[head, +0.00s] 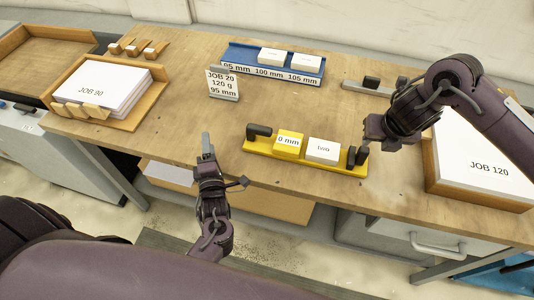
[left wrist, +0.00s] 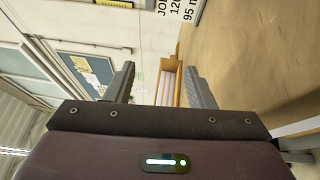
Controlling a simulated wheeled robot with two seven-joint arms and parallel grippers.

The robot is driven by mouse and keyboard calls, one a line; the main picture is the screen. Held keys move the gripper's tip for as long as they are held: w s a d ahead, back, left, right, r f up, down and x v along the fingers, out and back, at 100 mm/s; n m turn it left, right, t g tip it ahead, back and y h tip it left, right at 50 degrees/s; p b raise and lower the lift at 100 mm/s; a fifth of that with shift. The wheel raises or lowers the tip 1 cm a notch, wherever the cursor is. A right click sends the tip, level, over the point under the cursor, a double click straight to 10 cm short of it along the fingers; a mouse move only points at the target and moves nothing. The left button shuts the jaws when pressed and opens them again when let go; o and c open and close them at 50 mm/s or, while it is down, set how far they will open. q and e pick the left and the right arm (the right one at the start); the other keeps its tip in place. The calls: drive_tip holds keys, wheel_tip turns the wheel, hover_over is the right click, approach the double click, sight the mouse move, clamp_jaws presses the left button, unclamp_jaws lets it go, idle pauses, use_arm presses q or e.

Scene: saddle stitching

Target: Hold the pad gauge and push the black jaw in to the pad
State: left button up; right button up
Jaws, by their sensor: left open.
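The pad gauge (head: 300,162) is a yellow bar near the table's front edge in the head view. On it stand a yellow block marked 0 mm (head: 288,144) and a white pad (head: 322,150). A black jaw (head: 259,131) is at its left end, and dark upright pieces (head: 361,156) are at its right end, just right of the pad. My right gripper (head: 374,131) is above and just behind that right end; its fingers are unclear. My left gripper (head: 207,146) is left of the gauge, apart from it. In the left wrist view its fingers (left wrist: 160,85) are spread and empty.
A paper tray (head: 131,122) is at left and a JOB 120 stack (head: 485,160) at right. A grey bar (head: 360,88) lies behind my right gripper.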

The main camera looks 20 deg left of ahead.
use_arm(q)
drive_tip(key=shift+t+h, duration=0.3)
drive_tip(key=shift+h, duration=0.2)
drive_tip(key=d, duration=0.1)
drive_tip(key=w+d, duration=0.1)
drive_tip(key=d, duration=0.1)
drive_tip(key=w+d, duration=0.1)
drive_tip(key=d, duration=0.1)
drive_tip(key=shift+w+d+r, duration=0.1)
drive_tip(key=shift+r, duration=0.3)
drive_tip(key=m+h, duration=0.2)
approach(267, 136)
drive_tip(key=w+a, duration=0.2)
drive_tip(key=w, duration=0.1)
drive_tip(key=shift+r, duration=0.1)
drive_tip(key=shift+w+d+m+h, duration=0.2)
drive_tip(key=shift+d+m+h, duration=0.1)
drive_tip(key=x, duration=0.7)
drive_tip(key=shift+w+a, duration=0.15)
drive_tip(key=shift+w, duration=0.05)
